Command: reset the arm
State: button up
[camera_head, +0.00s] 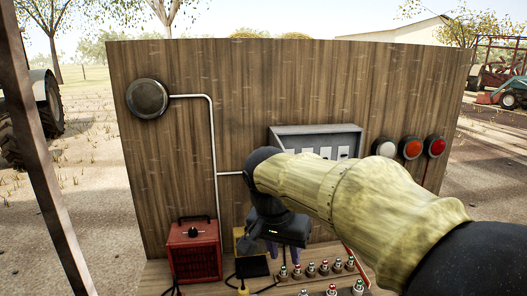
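My arm, in a pale yellow-green sleeve, reaches in from the lower right in the head view. Its dark end, my gripper (281,246), hangs over the workbench in front of the wooden board. Small purple parts show just below it, and I cannot tell whether these are its fingers. The fingertips are not clear, so I cannot tell whether it is open or shut. No held object can be made out.
A red box (194,250) with a dark knob stands at the bench's left. Several small coloured-top plugs (323,268) stand at the front.

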jog(key=s+d+f+n, duration=0.1)
jog(key=s+d+f, duration=0.2)
jog(key=f, duration=0.3)
jog(key=s+d+f+n+y, duration=0.1)
jog(key=s+d+f+n, duration=0.1)
jog(key=f, duration=0.5)
jog(key=s+d+f+n, duration=0.1)
jog(key=s+d+f, duration=0.3)
jog(key=d+f, duration=0.2)
jog(key=shift+s+f+n+y, duration=0.15)
jog(key=shift+s+n+y, duration=0.2)
jog(key=shift+n+y, duration=0.05)
jog(key=shift+d, duration=0.1)
dwell(0.7)
